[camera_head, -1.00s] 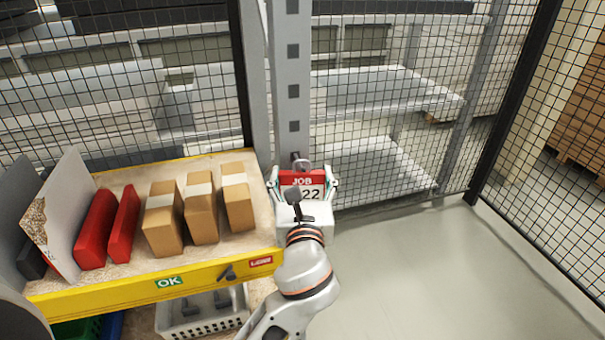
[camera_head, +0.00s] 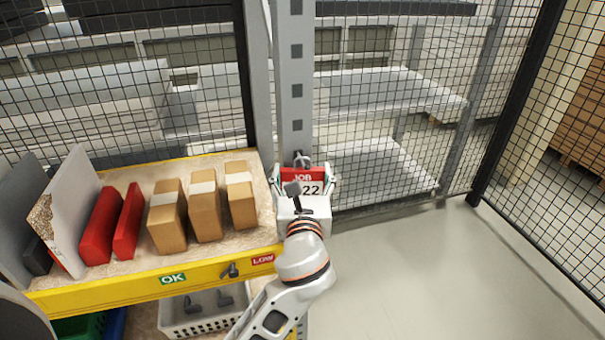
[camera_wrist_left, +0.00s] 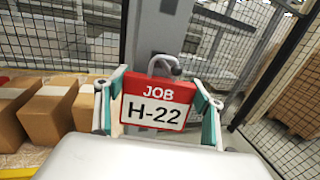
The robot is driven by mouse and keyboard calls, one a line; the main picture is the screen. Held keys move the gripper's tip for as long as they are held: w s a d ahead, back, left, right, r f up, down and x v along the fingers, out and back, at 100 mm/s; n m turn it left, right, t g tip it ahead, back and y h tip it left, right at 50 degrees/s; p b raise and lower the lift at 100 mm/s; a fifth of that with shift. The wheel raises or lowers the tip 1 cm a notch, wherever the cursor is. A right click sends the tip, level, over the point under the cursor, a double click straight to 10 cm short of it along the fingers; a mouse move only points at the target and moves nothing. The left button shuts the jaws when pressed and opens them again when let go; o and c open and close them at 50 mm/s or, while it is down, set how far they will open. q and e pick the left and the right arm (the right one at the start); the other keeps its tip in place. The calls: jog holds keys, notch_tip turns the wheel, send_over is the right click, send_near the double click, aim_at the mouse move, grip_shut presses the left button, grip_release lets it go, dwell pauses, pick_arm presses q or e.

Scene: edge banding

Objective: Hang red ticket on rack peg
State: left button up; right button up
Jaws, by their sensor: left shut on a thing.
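The red ticket (camera_head: 302,176) has a red top marked JOB and a white lower part, which reads H-22 in the left wrist view (camera_wrist_left: 157,103). My left gripper (camera_head: 304,182) is shut on it, with one finger at each side edge, and holds it upright before the grey rack post (camera_head: 297,95). The ticket's metal loop (camera_wrist_left: 161,63) stands above its top edge. A dark rack peg (camera_wrist_left: 175,70) shows at the loop's right side; I cannot tell whether the loop is around it or in front of it. My right gripper is out of view.
A yellow-edged shelf (camera_head: 120,280) at left holds several cardboard boxes (camera_head: 205,208), red blocks (camera_head: 101,226) and upright boards. A white basket (camera_head: 190,318) is below. Black wire mesh (camera_head: 150,80) stands behind. The floor (camera_head: 410,270) at right is clear.

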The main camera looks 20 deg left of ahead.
pick_arm(q)
jog(key=o, duration=0.9)
jog(key=shift+s, duration=0.15)
